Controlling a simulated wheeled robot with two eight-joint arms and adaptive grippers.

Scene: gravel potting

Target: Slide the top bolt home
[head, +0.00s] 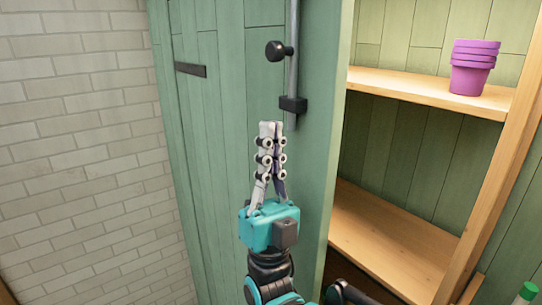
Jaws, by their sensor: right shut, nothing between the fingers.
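The top bolt (292,75) is a grey vertical rod along the edge of the green door (229,100). It has a black knob (276,51) sticking out to the left and passes through a black bracket (293,104) near its lower end. The rod's upper end is out of the frame. My right gripper (270,127) points up, its fingers closed together with nothing between them. In the picture its tips lie just below and left of the bracket, and below the knob. I cannot tell whether they touch the door. My left gripper is not in view.
Right of the door, wooden shelves (410,86) show against green boards. Stacked purple pots (472,68) stand on the upper shelf; the lower shelf (395,240) looks bare. A white brick wall (80,140) is at the left. A green-capped object (528,291) shows at the bottom right corner.

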